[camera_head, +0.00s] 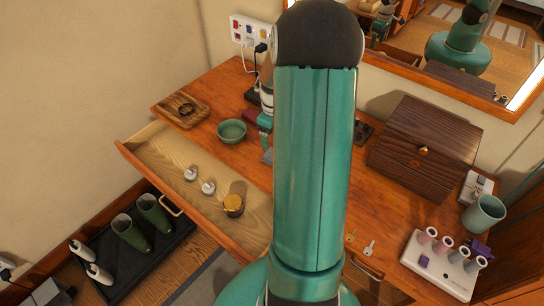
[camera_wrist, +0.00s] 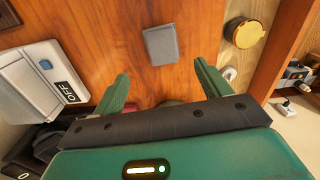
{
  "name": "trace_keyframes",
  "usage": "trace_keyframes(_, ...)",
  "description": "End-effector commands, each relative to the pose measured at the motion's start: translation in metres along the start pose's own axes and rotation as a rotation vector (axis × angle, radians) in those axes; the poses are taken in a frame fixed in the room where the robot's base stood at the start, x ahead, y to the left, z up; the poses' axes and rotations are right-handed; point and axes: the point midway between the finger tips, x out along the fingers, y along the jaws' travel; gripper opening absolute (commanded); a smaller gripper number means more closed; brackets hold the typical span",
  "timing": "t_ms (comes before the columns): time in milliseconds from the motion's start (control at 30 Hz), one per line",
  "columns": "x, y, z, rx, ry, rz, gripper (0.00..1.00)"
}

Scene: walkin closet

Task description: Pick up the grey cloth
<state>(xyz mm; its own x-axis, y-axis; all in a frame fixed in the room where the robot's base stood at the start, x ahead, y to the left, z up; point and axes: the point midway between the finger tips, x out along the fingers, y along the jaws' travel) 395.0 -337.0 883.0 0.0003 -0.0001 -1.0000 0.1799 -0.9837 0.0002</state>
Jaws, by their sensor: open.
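The grey cloth (camera_wrist: 161,45) is a small, flat, folded-looking rectangle on the reddish wooden tabletop in the wrist view, beyond my fingertips and roughly centred between them. In the head view a sliver of the cloth (camera_head: 267,157) shows at the left edge of my arm, near the open drawer; the rest is hidden behind the arm. My gripper (camera_wrist: 160,82) is open, its two green fingers spread with nothing between them. In the head view my gripper (camera_head: 265,121) shows only partly behind the arm, over the table.
The pulled-out drawer (camera_head: 160,150) holds two small pale items and a yellow-lidded jar (camera_head: 233,205). A green bowl (camera_head: 232,131) and wooden tray (camera_head: 183,109) stand left. A wooden box (camera_head: 425,150) stands right. A device marked OFF (camera_wrist: 45,80) is beside my left finger.

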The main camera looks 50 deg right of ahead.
Motion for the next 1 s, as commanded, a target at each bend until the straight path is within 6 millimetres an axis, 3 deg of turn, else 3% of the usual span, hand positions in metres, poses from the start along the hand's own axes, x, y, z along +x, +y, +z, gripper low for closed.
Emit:
trace_keyframes(100, 0.021, -0.001, 0.0, -0.001, -0.002, -0.003, 0.76)
trace_keyframes(367, 0.042, -0.002, -0.002, -0.003, -0.001, -0.003, 0.76)
trace_keyframes(600, 0.077, -0.005, -0.003, -0.005, 0.0, -0.002, 0.76)
trace_keyframes(900, 0.084, -0.005, -0.003, -0.004, 0.0, 0.0, 0.76)
trace_keyframes(1000, 0.084, -0.005, -0.003, -0.004, 0.0, 0.0, 0.59)
